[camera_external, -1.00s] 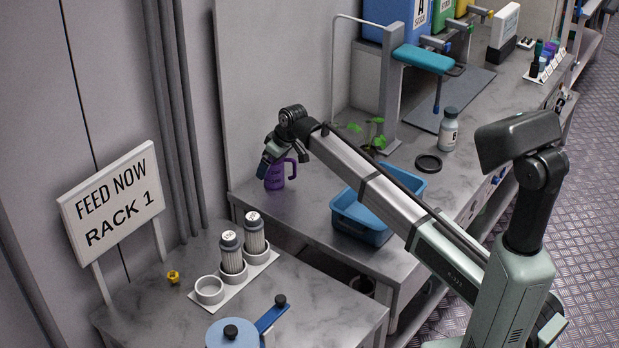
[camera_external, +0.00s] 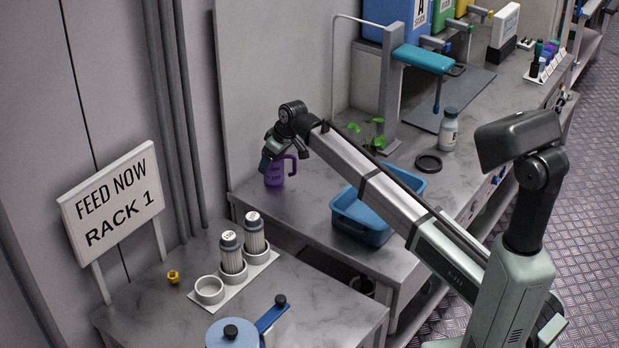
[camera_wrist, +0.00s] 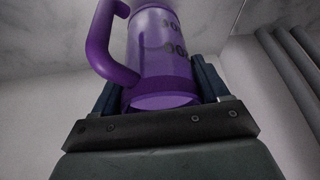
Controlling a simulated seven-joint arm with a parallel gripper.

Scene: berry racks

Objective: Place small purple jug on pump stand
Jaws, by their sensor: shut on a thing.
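The small purple jug (camera_external: 276,174) is at the left end of the back bench in the external view, its handle to the right. It also fills the upper middle of the wrist view (camera_wrist: 162,55), between the two fingers, with graduation marks on its side. My gripper (camera_external: 270,160) is shut on the jug; its fingers show on both sides of it in the wrist view (camera_wrist: 160,95). I cannot tell whether the jug touches the bench. The likely pump stand, a grey post with a teal arm (camera_external: 424,58) and a dark base plate (camera_external: 462,98), stands farther back on the bench.
A blue tub (camera_external: 350,222), a green plant (camera_external: 376,135), a black ring (camera_external: 428,163) and a white bottle (camera_external: 448,130) are on the bench. Colored containers (camera_external: 418,14) stand behind. The front table holds capped cylinders (camera_external: 232,254) and a blue-lidded pot (camera_external: 232,333).

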